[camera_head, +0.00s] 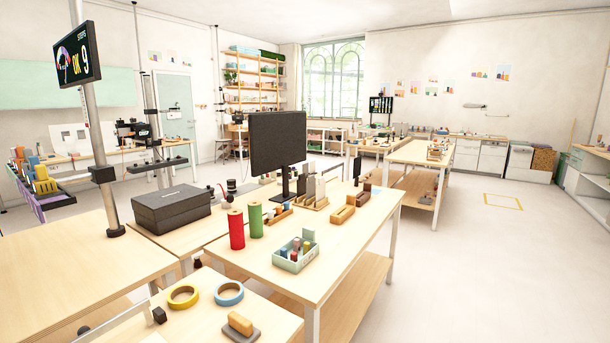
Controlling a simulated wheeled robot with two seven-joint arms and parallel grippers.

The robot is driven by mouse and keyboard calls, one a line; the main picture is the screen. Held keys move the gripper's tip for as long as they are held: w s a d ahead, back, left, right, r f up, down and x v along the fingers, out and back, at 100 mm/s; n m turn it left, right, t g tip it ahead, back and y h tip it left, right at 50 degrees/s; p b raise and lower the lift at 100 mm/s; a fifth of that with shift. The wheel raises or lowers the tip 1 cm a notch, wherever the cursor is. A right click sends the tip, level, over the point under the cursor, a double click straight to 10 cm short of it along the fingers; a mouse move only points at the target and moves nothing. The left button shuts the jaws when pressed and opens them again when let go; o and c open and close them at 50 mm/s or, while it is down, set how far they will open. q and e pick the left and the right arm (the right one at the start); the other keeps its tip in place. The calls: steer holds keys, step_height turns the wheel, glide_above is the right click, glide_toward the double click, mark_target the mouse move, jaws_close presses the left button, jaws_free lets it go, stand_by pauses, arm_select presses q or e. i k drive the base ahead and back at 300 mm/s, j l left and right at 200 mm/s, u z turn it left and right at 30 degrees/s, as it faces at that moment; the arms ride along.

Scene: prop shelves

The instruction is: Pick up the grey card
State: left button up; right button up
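I cannot clearly tell which thing is the grey card. Upright flat panels in whitish, grey and dark shades (313,188) stand in a wooden holder (308,205) on the middle table, right of the black monitor. A flat grey piece (244,334) lies on the near table, partly under an orange-tan block (240,323). Neither of my grippers shows in the head view.
Tape rings (229,293) lie nearer. Open floor (470,265) is at right.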

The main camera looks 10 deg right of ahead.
mark_target(305, 166)
steer(key=i+l+z, duration=0.5)
steer(key=l, duration=0.35)
steer(key=i+l+z, duration=0.5)
steer(key=i+l, duration=0.2)
steer(key=i+z, duration=0.45)
steer(key=i, duration=2.6)
steer(key=i+u, duration=0.2)
steer(key=i, duration=0.35)
steer(key=i+u, duration=0.2)
steer(key=i, duration=0.35)
steer(key=i+l+u, duration=0.2)
steer(key=i, duration=0.35)
steer(key=i+l+u, duration=0.2)
steer(key=i, duration=0.3)
steer(key=i+l+u, duration=0.2)
steer(key=i, duration=0.3)
steer(key=i+j+u, duration=0.4)
steer(key=i+u, duration=0.4)
steer(key=i, duration=0.2)
steer(key=i+u, duration=0.45)
steer(key=i+l+u, duration=0.4)
steer(key=i, duration=0.15)
steer(key=i+u, duration=0.35)
steer(key=i, duration=0.15)
steer(key=i+l+u, duration=0.2)
steer(key=i+u, duration=0.2)
steer(key=i+l+u, duration=0.35)
steer(key=i, duration=0.15)
